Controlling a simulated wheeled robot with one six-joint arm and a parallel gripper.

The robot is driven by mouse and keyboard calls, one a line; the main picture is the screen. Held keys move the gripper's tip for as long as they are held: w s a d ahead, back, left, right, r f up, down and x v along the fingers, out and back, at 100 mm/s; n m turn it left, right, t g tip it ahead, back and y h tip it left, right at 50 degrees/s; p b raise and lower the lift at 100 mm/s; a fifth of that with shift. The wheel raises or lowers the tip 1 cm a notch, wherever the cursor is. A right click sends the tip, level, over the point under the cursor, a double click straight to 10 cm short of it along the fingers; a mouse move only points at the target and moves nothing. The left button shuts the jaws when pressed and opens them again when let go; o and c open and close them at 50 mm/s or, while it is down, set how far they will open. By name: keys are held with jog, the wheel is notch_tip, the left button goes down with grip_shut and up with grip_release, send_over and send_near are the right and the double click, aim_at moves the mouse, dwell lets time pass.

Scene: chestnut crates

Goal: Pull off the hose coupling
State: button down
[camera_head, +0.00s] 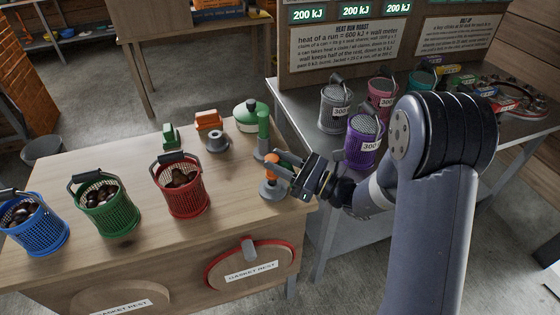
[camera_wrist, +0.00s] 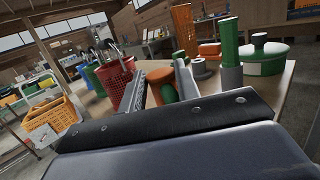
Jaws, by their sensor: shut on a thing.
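An upright orange piece (camera_head: 271,173) on a round grey base stands at the right end of the wooden table; it looks like the hose coupling. My gripper (camera_head: 274,162) comes in from the right and is shut on it, with the fingers around its upper part. In the wrist view, orange (camera_wrist: 162,88) shows between the fingers of my gripper (camera_wrist: 165,74). A green post (camera_head: 263,132) on a grey base stands just behind. The fingers and my wrist hide part of the coupling, and I cannot tell whether it is loose from its base.
Red (camera_head: 184,197), green (camera_head: 110,215) and blue (camera_head: 40,234) baskets of chestnuts stand on the wooden table (camera_head: 150,250). A grey spool (camera_head: 217,143), orange block (camera_head: 208,119) and green-white pot (camera_head: 249,118) stand behind. A purple canister (camera_head: 364,140) stands on the metal bench near my arm.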

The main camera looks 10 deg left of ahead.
jog(key=shift+f+b, duration=1.2)
jog(key=shift+f, duration=0.25)
jog(key=c, duration=1)
grip_release()
jog(key=shift+r, duration=0.1)
jog(key=shift+o, duration=0.2)
jog(key=shift+d, duration=0.1)
jog(key=v, duration=1)
jog(key=shift+d+b, duration=0.3)
jog(key=x, duration=1.1)
jog(key=shift+s+p, duration=0.1)
jog(key=shift+p, duration=0.3)
jog(key=shift+d+r+p, duration=0.1)
jog(key=shift+r+p, duration=0.15)
jog(key=shift+p, duration=0.05)
